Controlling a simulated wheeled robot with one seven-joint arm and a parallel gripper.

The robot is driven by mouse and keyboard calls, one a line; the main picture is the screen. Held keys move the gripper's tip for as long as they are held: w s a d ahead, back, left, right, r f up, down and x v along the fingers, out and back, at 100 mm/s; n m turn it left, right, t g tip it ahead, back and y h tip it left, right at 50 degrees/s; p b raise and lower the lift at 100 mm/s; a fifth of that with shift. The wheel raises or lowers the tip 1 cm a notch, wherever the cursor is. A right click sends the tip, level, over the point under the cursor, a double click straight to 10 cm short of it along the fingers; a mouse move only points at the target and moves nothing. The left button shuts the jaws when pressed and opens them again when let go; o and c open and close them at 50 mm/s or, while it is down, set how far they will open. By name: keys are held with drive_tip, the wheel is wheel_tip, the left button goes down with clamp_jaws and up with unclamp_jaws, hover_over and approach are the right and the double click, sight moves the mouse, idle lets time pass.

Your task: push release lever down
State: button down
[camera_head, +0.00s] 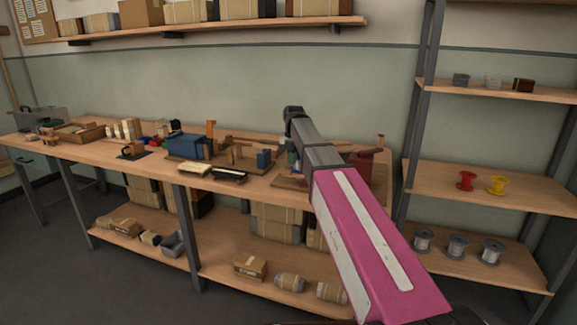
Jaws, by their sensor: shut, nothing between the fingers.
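My arm, with a pink link and a grey link, reaches from the lower right over the workbench (105,151). My gripper (293,112) is the small dark end of the arm, shut and empty, in front of the wall; its fingertips are too small to make out. A blue machine (187,146) stands on the bench left of the arm. An upright orange piece (211,131) stands by its right end; I cannot tell whether it is the release lever. My arm hides part of the bench.
A wooden fixture (238,153) with a blue block (264,158) lies between the blue machine and my arm. A black tray (229,175) lies at the front edge. A shelf rack (487,186) with spools stands right, and a wall shelf (215,25) runs above.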

wheel_tip(320, 180, up, 11)
drive_tip(key=w, duration=0.1)
drive_tip(key=shift+d, duration=0.25)
idle(0.3)
drive_tip(key=shift+f, duration=0.15)
